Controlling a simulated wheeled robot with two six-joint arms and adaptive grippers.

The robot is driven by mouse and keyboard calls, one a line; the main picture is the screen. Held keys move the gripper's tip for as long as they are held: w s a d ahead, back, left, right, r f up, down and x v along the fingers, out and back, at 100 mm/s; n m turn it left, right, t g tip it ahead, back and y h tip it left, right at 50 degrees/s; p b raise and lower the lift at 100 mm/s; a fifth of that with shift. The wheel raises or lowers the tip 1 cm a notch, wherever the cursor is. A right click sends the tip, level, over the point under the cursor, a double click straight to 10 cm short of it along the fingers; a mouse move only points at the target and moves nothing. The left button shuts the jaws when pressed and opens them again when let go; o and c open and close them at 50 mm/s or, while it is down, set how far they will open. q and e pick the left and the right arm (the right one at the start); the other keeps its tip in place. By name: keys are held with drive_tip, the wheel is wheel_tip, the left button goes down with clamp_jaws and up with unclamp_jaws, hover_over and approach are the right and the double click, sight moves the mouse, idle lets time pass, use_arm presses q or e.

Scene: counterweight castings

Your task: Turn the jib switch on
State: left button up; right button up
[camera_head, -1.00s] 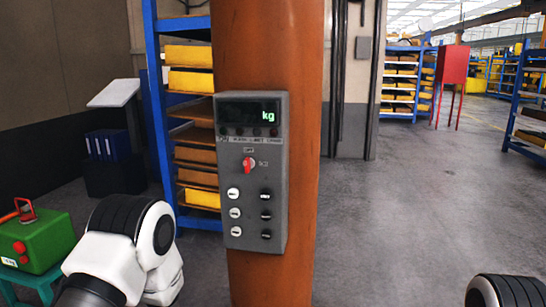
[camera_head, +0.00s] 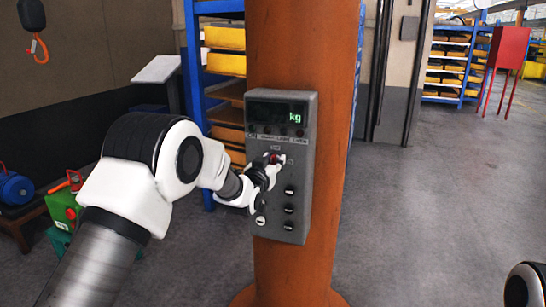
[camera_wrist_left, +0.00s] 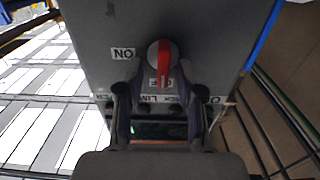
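The jib switch is a red rotary knob on the grey control box (camera_head: 302,190), which is fixed to an orange column. In the head view only a bit of the red knob (camera_head: 276,158) shows past my left gripper (camera_head: 270,166). In the left wrist view the switch (camera_wrist_left: 162,58) is a pale disc with a red bar, lined up with the OFF label below it; an ON label sits to its left. My left gripper (camera_wrist_left: 161,66) is open, its fingertips on either side of the switch with small gaps. My right gripper is out of view.
The box has a lit display (camera_head: 278,112) reading kg and several round buttons below the switch. Behind the column stands a blue shelf (camera_head: 193,70) with yellow and brown bins. A green case (camera_head: 62,208) is at lower left.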

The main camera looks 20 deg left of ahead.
use_arm(q)
drive_tip(key=shift+a, duration=0.2)
clamp_jaws()
drive_tip(key=shift+d, duration=0.1)
